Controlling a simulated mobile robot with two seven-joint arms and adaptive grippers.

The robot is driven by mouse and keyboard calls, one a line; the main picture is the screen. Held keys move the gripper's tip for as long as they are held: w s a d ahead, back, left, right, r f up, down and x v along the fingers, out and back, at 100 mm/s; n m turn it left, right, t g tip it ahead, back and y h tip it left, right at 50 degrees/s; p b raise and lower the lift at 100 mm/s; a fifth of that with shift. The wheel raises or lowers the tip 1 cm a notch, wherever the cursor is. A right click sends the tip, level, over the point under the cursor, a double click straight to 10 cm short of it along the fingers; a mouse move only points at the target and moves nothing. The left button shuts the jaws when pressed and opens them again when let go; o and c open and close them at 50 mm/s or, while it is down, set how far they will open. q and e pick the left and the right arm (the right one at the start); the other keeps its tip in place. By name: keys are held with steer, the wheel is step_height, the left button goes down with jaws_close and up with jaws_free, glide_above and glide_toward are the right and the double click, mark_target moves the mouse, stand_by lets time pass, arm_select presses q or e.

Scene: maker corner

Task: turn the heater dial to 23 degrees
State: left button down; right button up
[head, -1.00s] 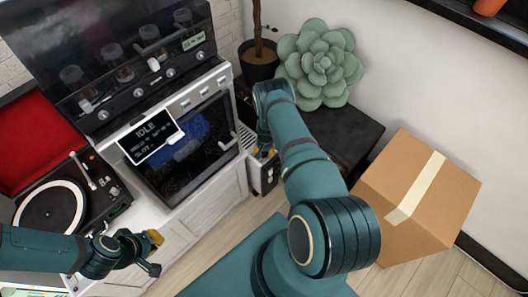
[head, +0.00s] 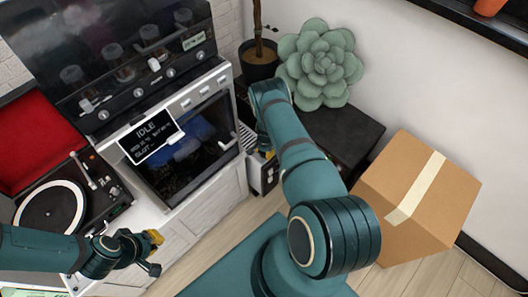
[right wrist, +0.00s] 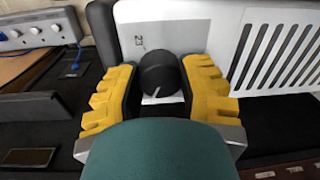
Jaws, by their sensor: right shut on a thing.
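The heater dial (right wrist: 158,75) is a round black knob on the heater's white panel (right wrist: 180,36) in the right wrist view. Its white pointer line points down in that picture, slightly left. A sideways mark "23" is printed to the upper left of the knob. My right gripper (right wrist: 160,80) has its yellow fingers on either side of the knob, shut on it. In the head view, my right arm hides the dial and much of the heater (head: 246,137). My left gripper (head: 154,253) is open and empty in front of the white cabinet, away from the heater.
A white slatted grille (right wrist: 278,48) is right of the dial. An oven (head: 190,145) with an IDLE display (head: 152,137) and a turntable (head: 52,208) stand on the left. A succulent (head: 322,65) is behind my right arm; a cardboard box (head: 415,195) stands to its right.

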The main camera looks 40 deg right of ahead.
steer(key=shift+s+a+f, duration=0.1)
steer(key=shift+s+f, duration=0.05)
steer(key=shift+s, duration=0.05)
steer(key=o, duration=1.2)
steer(key=shift+w, duration=0.1)
steer(key=shift+r, duration=0.7)
steer(key=r, duration=1)
steer(key=shift+s+r, duration=0.35)
steer(key=shift+r, duration=0.05)
